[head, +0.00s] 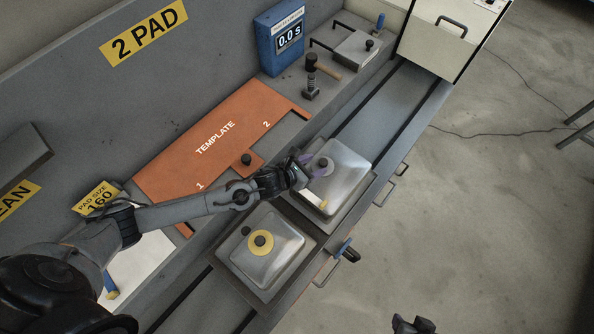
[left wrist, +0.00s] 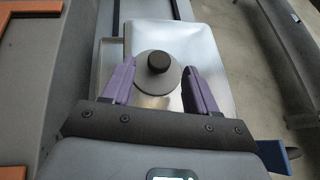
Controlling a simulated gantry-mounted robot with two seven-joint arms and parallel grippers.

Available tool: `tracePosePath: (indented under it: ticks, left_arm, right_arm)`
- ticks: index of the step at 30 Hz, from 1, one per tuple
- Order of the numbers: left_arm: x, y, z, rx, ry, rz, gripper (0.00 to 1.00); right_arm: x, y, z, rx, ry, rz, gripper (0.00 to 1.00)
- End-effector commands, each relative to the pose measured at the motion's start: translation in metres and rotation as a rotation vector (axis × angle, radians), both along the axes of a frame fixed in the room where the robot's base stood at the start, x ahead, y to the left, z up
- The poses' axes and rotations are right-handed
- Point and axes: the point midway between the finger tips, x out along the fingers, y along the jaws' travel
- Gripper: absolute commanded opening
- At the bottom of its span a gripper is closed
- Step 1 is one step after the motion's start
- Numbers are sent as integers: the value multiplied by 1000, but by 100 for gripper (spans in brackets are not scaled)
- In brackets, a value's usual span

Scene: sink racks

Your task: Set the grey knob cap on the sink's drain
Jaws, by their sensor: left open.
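The grey knob cap (left wrist: 176,82), a grey disc with a dark round knob, shows in the left wrist view against the upper sink. In the head view the cap (head: 321,165) is at the left part of that shiny metal sink (head: 345,172), partly behind my gripper. My left gripper (head: 306,170) is open, its purple fingers on either side of the cap in the left wrist view (left wrist: 158,80). I cannot tell whether the fingers touch it. The drain is not visible. My right gripper (head: 413,325) shows only as a dark tip at the bottom edge.
A second sink (head: 266,250) nearer me carries a yellow disc with a dark knob (head: 260,241). An orange template board (head: 215,140) lies left of the sinks. A hammer (head: 322,67) and a blue timer (head: 280,40) stand farther back. The rail beyond the upper sink is clear.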

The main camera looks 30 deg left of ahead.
Motion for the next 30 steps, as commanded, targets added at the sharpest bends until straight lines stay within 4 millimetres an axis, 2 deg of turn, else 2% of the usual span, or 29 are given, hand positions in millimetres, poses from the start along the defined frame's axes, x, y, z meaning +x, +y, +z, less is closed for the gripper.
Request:
tracePosePath:
  ticks: [3, 10, 20, 23, 26, 30]
  left_arm:
    - [-19, 7, 10, 3, 0, -1, 58]
    - [-50, 18, 27, 2, 0, -1, 58]
    - [-69, 22, 40, -18, 9, 13, 58]
    - [-74, 15, 40, -93, 48, 67, 58]
    - [-83, 4, 42, -241, 127, 180, 58]
    - [-102, -13, 47, -567, 295, 457, 58]
  right_arm:
    - [0, 0, -2, 1, 0, -1, 43]
    - [0, 1, -5, 5, 1, -4, 43]
    - [0, 2, -7, 8, 1, -6, 43]
    - [0, 2, -7, 8, 1, -6, 43]
    - [0, 2, -7, 8, 1, -5, 43]
    - [0, 1, -7, 6, 2, -4, 43]
